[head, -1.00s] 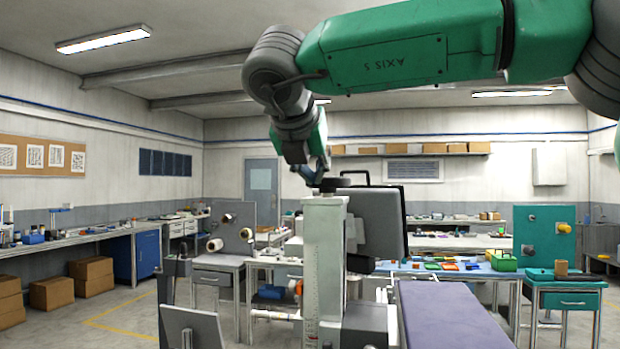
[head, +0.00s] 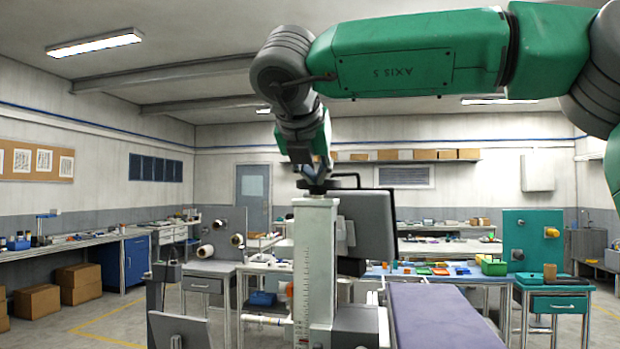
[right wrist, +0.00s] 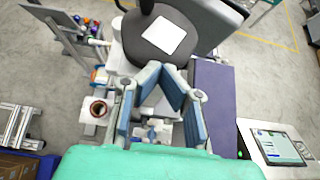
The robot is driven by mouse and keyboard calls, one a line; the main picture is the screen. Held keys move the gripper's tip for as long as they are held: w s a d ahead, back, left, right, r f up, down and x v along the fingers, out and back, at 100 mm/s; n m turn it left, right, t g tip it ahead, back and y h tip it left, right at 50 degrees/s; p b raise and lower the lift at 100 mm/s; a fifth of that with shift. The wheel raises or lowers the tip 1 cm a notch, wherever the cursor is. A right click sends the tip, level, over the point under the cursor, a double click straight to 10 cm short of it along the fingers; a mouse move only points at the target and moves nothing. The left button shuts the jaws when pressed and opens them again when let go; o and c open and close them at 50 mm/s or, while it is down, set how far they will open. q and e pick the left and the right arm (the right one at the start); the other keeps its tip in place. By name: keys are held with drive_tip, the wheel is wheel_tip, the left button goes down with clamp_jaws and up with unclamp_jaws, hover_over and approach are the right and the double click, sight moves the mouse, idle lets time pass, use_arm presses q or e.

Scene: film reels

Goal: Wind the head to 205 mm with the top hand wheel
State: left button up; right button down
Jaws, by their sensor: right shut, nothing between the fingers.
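A pale upright column (head: 316,262) stands in the middle of the head view. A scale with red marks runs down its left side; its reading is too small to make out. A dark top piece (head: 318,192), likely the hand wheel, sits on the column and is partly covered. My right gripper (head: 316,183) points down at this top piece; I cannot tell whether they touch. In the right wrist view the blue-padded fingers of my right gripper (right wrist: 161,72) lean together, shut and empty. A grey box-shaped head (head: 366,224) is beside the column. My left gripper is not in view.
A purple-topped bench (head: 435,315) extends from the column's right side. Behind are a blue worktable (head: 425,274) with small parts and a green stand (head: 531,242). Cardboard boxes (head: 80,282) lie at left. A tablet (right wrist: 281,146) shows at right in the wrist view.

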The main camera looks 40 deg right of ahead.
drive_tip(key=shift+s+d, duration=0.15)
drive_tip(key=shift+d, duration=0.2)
drive_tip(key=shift+s+d+b, duration=0.1)
drive_tip(key=shift+d+b, duration=0.1)
drive_tip(key=shift+b, duration=0.15)
drive_tip(key=shift+d, duration=0.15)
drive_tip(key=s+a+b, duration=0.1)
drive_tip(key=s+b, duration=0.1)
drive_tip(key=shift+s+a, duration=0.3)
drive_tip(key=shift+a, duration=0.05)
drive_tip(key=shift+w, duration=0.1)
